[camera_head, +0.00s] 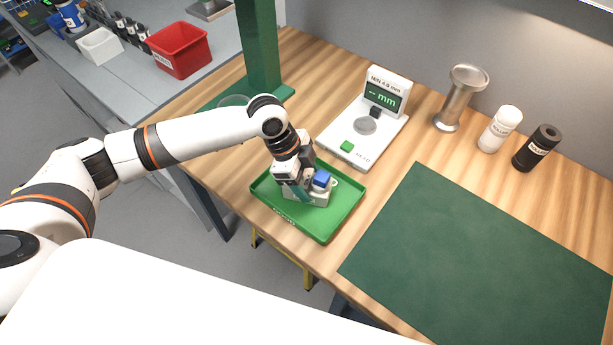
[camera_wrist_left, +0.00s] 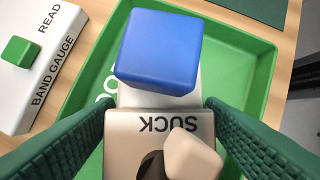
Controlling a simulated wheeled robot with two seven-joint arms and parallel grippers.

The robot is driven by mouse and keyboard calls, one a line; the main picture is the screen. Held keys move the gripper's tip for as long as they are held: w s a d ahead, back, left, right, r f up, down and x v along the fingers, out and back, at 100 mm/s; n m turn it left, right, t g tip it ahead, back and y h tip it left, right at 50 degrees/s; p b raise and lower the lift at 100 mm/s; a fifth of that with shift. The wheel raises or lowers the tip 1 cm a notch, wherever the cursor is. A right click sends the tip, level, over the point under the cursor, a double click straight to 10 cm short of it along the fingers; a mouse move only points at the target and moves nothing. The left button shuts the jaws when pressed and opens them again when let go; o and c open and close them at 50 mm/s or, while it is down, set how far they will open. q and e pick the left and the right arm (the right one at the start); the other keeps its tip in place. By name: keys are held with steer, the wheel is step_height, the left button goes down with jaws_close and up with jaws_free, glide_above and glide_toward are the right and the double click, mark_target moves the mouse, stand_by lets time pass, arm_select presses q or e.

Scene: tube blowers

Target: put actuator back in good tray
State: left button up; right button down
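The actuator, a beige block with a blue cube (camera_head: 322,178) on top, is in the green tray (camera_head: 335,222) near the table's front left edge. In the left wrist view, its body (camera_wrist_left: 130,122) bears the word SUCK, and the blue cube (camera_wrist_left: 158,50) stands at its far end. A beige knob and a dark opening are at its near end. My left gripper (camera_head: 305,192) reaches down into the tray. The actuator's underside is hidden. My right gripper is not in view.
A white band gauge (camera_head: 362,135) showing "-- mm" stands just behind the tray. A green post (camera_head: 259,50) rises at the back left. A green mat (camera_head: 490,260) lies clear on the right. A metal cup (camera_head: 458,98) and two bottles stand along the wall.

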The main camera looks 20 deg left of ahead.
arm_select(q)
steer(key=shift+o, duration=1)
steer(key=b+v, duration=0.2)
steer(key=v, duration=1)
steer(key=shift+r, duration=0.1)
